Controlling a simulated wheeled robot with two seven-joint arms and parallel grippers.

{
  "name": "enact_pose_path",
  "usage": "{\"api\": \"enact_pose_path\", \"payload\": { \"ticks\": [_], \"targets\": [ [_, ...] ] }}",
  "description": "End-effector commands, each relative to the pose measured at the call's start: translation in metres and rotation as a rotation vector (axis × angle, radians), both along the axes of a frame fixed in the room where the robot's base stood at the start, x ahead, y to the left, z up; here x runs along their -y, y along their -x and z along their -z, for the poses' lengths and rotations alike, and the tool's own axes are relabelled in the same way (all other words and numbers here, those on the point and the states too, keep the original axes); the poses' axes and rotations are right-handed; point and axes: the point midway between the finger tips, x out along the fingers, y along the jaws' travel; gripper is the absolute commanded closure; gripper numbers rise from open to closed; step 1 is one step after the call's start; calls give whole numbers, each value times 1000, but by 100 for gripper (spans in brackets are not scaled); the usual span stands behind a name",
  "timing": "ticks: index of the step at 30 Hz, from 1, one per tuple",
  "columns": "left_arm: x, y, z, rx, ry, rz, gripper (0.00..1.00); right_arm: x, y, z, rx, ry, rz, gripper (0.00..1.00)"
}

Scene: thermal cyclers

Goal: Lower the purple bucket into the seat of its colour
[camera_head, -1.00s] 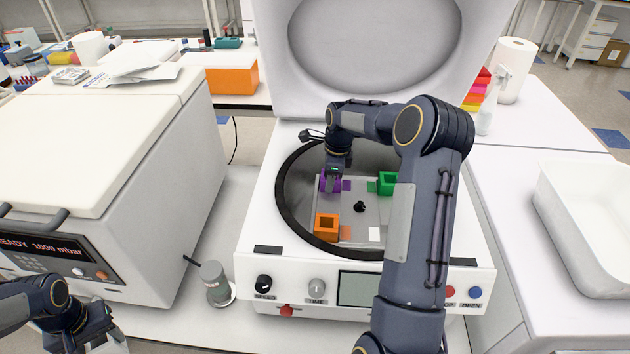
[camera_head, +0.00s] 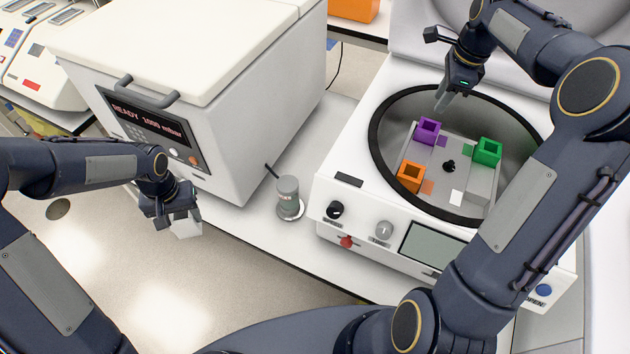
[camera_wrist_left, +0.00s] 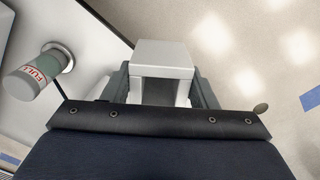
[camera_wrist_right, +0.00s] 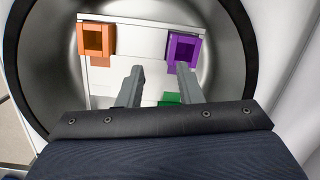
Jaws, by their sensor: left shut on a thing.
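The purple bucket (camera_head: 428,129) stands in the rotor plate (camera_head: 432,165) inside the open centrifuge bowl, beside a purple patch (camera_head: 442,141). It also shows in the right wrist view (camera_wrist_right: 184,51), and looks upright. My right gripper (camera_head: 441,101) is above it near the bowl's back rim, open and empty, with its fingers apart. My left gripper (camera_head: 182,217) is shut on a white block-like bucket (camera_head: 188,228), held over the floor in front of the left machine. The left wrist view shows this white bucket (camera_wrist_left: 165,58) between the fingers.
The green bucket (camera_head: 487,151) and orange bucket (camera_head: 410,177) sit on the plate. A white patch (camera_head: 457,197) has no bucket beside it. A grey cylinder (camera_head: 288,196) stands between the machines. The centrifuge lid (camera_head: 412,40) is raised behind the bowl.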

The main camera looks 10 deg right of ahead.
Motion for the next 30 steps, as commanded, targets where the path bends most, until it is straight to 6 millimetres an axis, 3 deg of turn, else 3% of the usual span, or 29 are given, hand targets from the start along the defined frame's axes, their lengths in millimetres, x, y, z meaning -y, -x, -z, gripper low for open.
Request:
{"api": "enact_pose_path", "payload": {
  "ticks": [1,6,11,15,21,25,30],
  "targets": [
    [0,0,-1,1,0,0,81,-14,12,-15,37,10,-95,68],
    [0,0,0,1,0,0,81,-68,66,-46,174,59,-509,68],
    [0,0,0,1,0,0,81,-117,125,-55,314,130,-894,68],
    [0,0,0,1,0,0,81,-156,178,-46,436,213,-1215,68],
    [0,0,0,1,0,0,81,-198,234,-18,580,335,-1569,68],
    [0,0,0,1,0,0,81,-213,254,-3,634,390,-1702,68],
    [0,0,0,1,0,0,81,-220,263,5,660,421,-1771,68]
  ]
}}
